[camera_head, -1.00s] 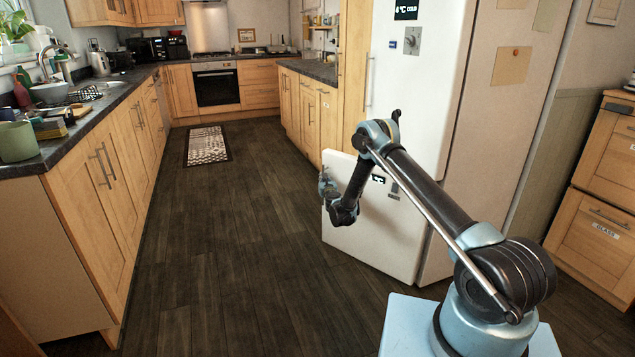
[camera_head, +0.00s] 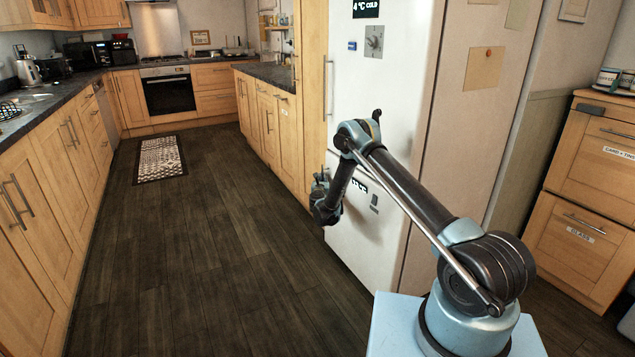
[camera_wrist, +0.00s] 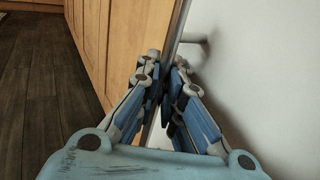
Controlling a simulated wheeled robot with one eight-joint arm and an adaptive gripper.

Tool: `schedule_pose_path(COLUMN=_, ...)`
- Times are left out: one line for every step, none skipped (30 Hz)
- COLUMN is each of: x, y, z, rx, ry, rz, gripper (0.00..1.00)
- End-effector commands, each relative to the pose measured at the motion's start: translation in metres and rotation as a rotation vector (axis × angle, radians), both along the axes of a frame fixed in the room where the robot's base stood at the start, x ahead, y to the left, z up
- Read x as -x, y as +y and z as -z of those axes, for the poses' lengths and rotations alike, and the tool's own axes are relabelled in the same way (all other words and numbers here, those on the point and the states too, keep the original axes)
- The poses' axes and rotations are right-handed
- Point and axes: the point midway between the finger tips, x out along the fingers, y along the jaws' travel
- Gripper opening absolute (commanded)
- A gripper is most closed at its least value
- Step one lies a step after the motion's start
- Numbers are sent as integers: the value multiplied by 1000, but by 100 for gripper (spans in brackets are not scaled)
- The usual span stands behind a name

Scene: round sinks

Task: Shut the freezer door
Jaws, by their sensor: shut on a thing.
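The freezer door (camera_head: 365,245) is the white lower door of the tall fridge-freezer. In the head view it stands flush or nearly flush with the cabinet front; I cannot tell whether a thin gap is left. My gripper (camera_head: 320,182) is at the door's upper left edge, partly hidden by my arm. In the wrist view my gripper (camera_wrist: 165,98) is shut around the upright metal freezer handle (camera_wrist: 179,32), with a finger on each side. The white door face (camera_wrist: 260,70) is on the right there.
The white upper fridge door (camera_head: 385,90) is shut above. Wooden cabinets (camera_head: 270,115) adjoin the fridge on the left. The dark floor (camera_head: 200,250) in front is clear, with a patterned mat (camera_head: 160,160) farther back. Wooden drawers (camera_head: 585,235) stand at the right.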

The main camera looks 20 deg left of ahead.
Motion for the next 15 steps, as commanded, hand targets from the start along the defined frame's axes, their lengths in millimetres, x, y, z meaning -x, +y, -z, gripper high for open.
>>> schedule_pose_path(x=1, y=-8, z=2, rx=-1, ry=1, rz=10, gripper=0)
schedule_pose_path(x=1, y=-8, z=2, rx=-1, ry=1, rz=8, gripper=0)
schedule_pose_path(x=2, y=-6, z=2, rx=-1, ry=1, rz=6, gripper=0)
schedule_pose_path(x=2, y=-6, z=2, rx=-1, ry=1, rz=6, gripper=0)
schedule_pose_path(x=2, y=-5, z=2, rx=-1, ry=1, rz=6, gripper=0)
schedule_pose_path(x=2, y=-5, z=2, rx=-1, ry=1, rz=5, gripper=0)
schedule_pose_path(x=2, y=-4, z=2, rx=-1, ry=1, rz=5, gripper=12)
schedule_pose_path(x=3, y=-4, z=2, rx=-1, ry=1, rz=5, gripper=17)
schedule_pose_path(x=3, y=-3, z=2, rx=-1, ry=1, rz=4, gripper=17)
schedule_pose_path(x=3, y=-2, z=2, rx=-1, ry=1, rz=3, gripper=17)
schedule_pose_path(x=3, y=-1, z=2, rx=-1, ry=0, rz=2, gripper=17)
schedule_pose_path(x=4, y=-1, z=1, rx=-1, ry=0, rz=0, gripper=17)
schedule_pose_path(x=4, y=0, z=1, rx=-1, ry=0, rz=0, gripper=17)
schedule_pose_path(x=4, y=0, z=1, rx=-1, ry=0, rz=-1, gripper=17)
schedule_pose_path(x=4, y=1, z=1, rx=-1, ry=0, rz=-2, gripper=17)
